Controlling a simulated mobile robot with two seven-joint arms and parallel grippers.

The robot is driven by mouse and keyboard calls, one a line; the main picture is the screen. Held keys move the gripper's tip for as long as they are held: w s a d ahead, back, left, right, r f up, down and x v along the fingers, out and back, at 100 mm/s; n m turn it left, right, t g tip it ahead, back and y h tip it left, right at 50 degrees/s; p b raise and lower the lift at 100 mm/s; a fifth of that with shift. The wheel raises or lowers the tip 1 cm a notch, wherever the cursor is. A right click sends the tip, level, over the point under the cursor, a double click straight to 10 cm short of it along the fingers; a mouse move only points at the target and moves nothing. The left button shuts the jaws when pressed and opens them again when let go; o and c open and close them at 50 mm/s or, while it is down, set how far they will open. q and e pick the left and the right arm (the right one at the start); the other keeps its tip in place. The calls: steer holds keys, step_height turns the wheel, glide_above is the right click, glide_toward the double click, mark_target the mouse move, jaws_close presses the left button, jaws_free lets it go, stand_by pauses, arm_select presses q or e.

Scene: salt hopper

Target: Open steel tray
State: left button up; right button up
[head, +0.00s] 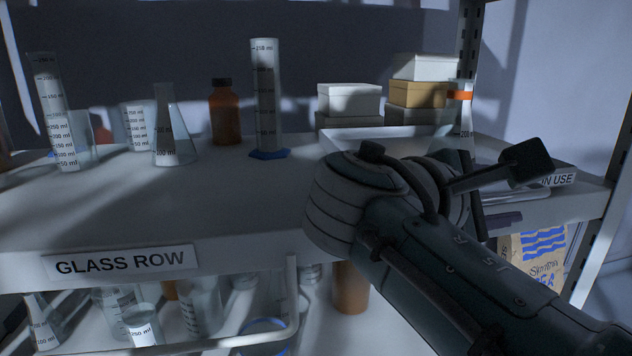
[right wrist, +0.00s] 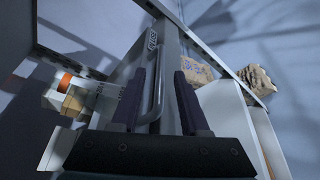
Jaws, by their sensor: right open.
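The steel tray (head: 352,136) sits at the right of the shelf, with a flask and boxes in or behind it. Its front carries a label (head: 558,180) ending in "N USE", partly hidden by my arm. In the right wrist view, a grey bar handle (right wrist: 160,80) runs along the tray front beside the label (right wrist: 152,39). My right gripper (right wrist: 160,98) is open, with its dark fingers on either side of the handle. I cannot tell whether they touch it. My left gripper is out of view.
Glass cylinders (head: 265,95), flasks (head: 173,130) and a brown bottle (head: 224,112) stand on the shelf to the left. White boxes (head: 349,100) stand behind. More glassware (head: 143,326) is below the "GLASS ROW" label (head: 120,262). A shelf post (head: 612,200) rises at right.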

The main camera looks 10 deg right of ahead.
mark_target(510, 196)
steer(key=x, duration=0.4)
jaws_close()
stand_by(0.4)
stand_by(1.0)
